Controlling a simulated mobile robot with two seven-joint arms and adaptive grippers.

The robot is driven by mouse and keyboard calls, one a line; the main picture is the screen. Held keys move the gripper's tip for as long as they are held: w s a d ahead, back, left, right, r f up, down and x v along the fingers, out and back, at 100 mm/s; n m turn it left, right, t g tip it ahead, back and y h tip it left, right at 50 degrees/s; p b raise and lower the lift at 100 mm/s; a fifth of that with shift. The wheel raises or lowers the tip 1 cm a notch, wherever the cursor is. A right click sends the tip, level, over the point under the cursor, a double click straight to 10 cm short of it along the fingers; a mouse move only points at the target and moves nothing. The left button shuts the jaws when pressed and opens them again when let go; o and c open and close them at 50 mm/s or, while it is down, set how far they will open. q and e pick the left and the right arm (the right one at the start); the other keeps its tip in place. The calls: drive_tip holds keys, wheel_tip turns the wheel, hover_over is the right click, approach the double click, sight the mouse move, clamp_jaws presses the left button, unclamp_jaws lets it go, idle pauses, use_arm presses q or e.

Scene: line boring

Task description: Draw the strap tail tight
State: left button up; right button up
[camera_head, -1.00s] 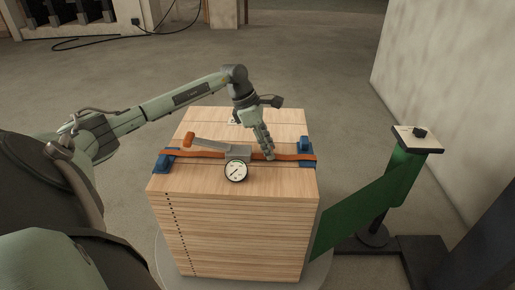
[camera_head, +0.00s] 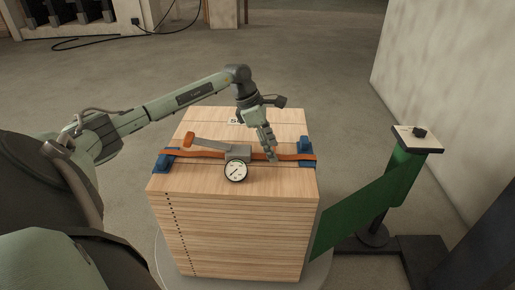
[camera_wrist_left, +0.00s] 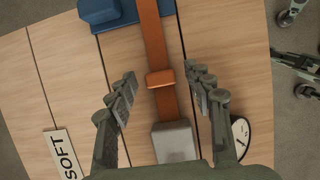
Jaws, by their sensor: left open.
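An orange strap (camera_head: 290,157) runs across the top of a stack of wooden boards (camera_head: 230,215). It passes over blue corner pieces (camera_head: 305,146) and through a grey buckle (camera_head: 237,152) with an orange-ended lever (camera_head: 205,144). My left gripper (camera_head: 272,158) is at the strap, right of the buckle. In the left wrist view its open fingers (camera_wrist_left: 165,98) stand on either side of the strap (camera_wrist_left: 155,40), around an orange band (camera_wrist_left: 160,79) and near the grey buckle (camera_wrist_left: 174,142). My right gripper is not in view.
A round dial gauge (camera_head: 236,171) sits in front of the buckle. A "SOFT" label (camera_wrist_left: 62,155) lies on the boards. A green stand (camera_head: 375,205) with a small topped plate (camera_head: 417,139) is at the right, near a wall.

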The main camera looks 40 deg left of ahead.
use_arm(q)
drive_tip(key=p+v, duration=0.3)
drive_tip(key=v, duration=0.4)
drive_tip(key=shift+r+p, duration=0.35)
drive_tip(key=shift+r, duration=0.05)
idle(0.3)
drive_tip(key=shift+s+a, duration=0.1)
idle(0.6)
